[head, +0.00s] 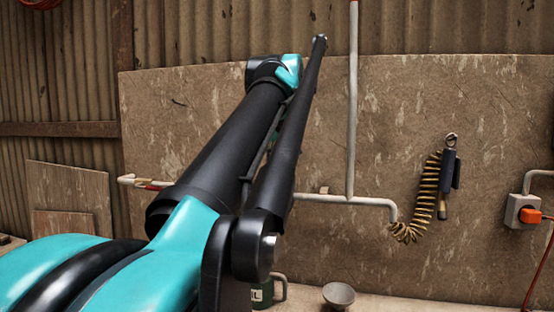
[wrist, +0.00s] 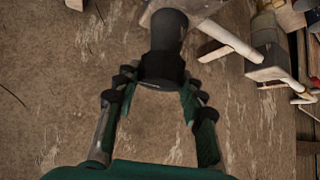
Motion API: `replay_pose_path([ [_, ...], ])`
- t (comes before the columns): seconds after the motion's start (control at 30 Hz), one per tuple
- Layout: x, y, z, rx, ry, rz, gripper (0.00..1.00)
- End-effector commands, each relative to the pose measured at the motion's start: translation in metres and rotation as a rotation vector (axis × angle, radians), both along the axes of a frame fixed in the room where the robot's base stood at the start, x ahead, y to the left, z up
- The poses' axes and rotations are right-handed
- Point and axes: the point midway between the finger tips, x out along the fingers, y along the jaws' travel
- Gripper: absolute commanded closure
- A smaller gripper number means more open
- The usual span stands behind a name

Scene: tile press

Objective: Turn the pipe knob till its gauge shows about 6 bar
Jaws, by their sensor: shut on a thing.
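The pipe knob (wrist: 165,38) is a dark, roughly cylindrical piece at the top middle of the wrist view. My gripper (wrist: 158,84) has its two dark green fingers on either side of the knob's near end, shut on it. A pale pipe (wrist: 228,38) shows to the right of the knob. In the head view the white pipe (head: 352,110) runs down the wall and joins a horizontal run. My arm covers the middle of that view and hides the knob and my gripper. I cannot make out a gauge face or its reading in either view.
A coiled hose (head: 432,195) hangs on the wall board (head: 390,120) at the right. A socket box (head: 521,210) with an orange plug (head: 531,215) is farther right. A bowl (head: 338,295) and a green can (head: 262,294) stand low on the bench.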

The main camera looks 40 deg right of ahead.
Motion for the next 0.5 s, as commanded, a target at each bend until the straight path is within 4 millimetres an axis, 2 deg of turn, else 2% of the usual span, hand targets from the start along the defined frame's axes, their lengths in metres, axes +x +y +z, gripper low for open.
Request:
replay_pose_path([
  [0.5, 0.0032, 0.0029, 0.0006, -0.003, 0.001, -0.370, 0.89],
])
